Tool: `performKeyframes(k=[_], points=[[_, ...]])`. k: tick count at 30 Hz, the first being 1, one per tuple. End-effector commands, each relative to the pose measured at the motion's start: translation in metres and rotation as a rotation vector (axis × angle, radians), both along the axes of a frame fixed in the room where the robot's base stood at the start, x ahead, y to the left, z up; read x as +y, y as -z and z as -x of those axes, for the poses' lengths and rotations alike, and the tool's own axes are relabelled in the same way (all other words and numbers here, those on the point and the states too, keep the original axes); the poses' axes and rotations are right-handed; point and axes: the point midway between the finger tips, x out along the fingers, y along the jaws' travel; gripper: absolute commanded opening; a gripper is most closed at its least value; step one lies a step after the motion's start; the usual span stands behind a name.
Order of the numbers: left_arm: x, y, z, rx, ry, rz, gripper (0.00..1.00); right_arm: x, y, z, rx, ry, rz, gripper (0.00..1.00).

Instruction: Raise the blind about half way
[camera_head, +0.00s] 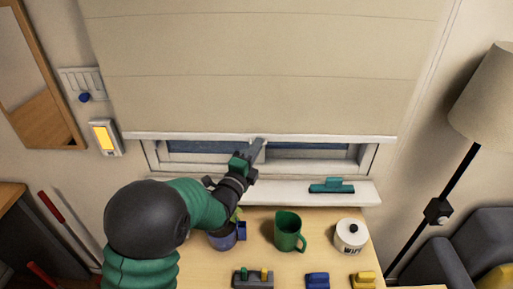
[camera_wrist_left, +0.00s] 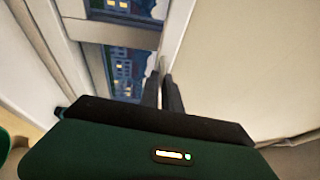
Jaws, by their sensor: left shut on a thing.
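The beige blind (camera_head: 255,85) hangs over the window and covers most of it. Its pale bottom bar (camera_head: 330,137) sits just above the sill, with a strip of dark window (camera_head: 310,152) showing below. My left gripper (camera_head: 257,148) reaches up to the middle of this bar and is shut on it. In the left wrist view the gripper's fingers (camera_wrist_left: 163,92) close at the bar's edge, with the blind (camera_wrist_left: 255,70) on the right and the window panes (camera_wrist_left: 122,72) on the left. The exact contact is partly hidden. My right gripper is not in view.
A teal squeegee-like thing (camera_head: 332,186) lies on the white sill (camera_head: 365,195). A floor lamp (camera_head: 485,95) stands at the right. A switch panel (camera_head: 105,137) is on the left wall.

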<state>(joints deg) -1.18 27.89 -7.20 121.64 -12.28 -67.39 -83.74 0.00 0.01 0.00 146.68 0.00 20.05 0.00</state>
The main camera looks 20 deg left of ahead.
Motion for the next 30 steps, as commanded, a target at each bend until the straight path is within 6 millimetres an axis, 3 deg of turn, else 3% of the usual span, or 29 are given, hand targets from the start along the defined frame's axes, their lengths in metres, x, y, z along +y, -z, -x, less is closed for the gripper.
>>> performKeyframes(k=[17, 23, 30], points=[[-0.002, -0.008, 0.000, -0.002, 0.004, 0.000, 0.00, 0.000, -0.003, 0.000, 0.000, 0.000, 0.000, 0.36], [-0.002, -0.043, 0.000, -0.005, 0.004, -0.001, 0.00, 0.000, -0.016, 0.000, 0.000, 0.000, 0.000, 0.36], [-0.002, -0.117, 0.000, -0.008, 0.004, -0.001, 0.00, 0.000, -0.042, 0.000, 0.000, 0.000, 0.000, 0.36]])
